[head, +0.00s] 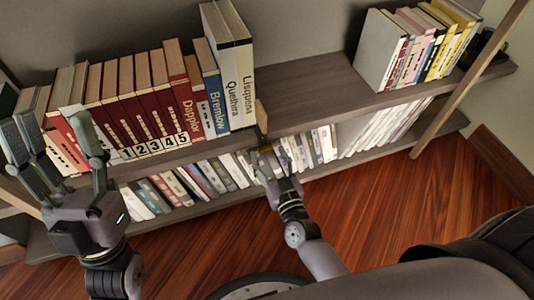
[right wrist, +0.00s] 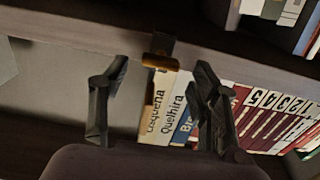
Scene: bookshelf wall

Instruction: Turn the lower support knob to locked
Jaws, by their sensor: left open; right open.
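A brass-coloured knob (right wrist: 160,62) on a dark bracket shows in the right wrist view, at the edge of a shelf board. In the head view a small brass-coloured part (head: 266,149) shows between my right fingers, below a tan upright piece (head: 262,117) on the shelf edge. My right gripper (head: 271,160) is open, its fingers on either side of the knob in the picture; I see no contact. In the right wrist view its two fingers (right wrist: 162,75) stand wide apart. I cannot read the knob's setting. My left gripper (head: 55,130) is open and empty before the books at the left.
The upper shelf (head: 305,90) holds red numbered books (head: 130,105), tall white books (head: 232,70) and more books at the right, with a bare stretch between. Lower-shelf books (head: 200,178) stand close behind my right gripper. A slanted wooden post (head: 465,85) stands at the right.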

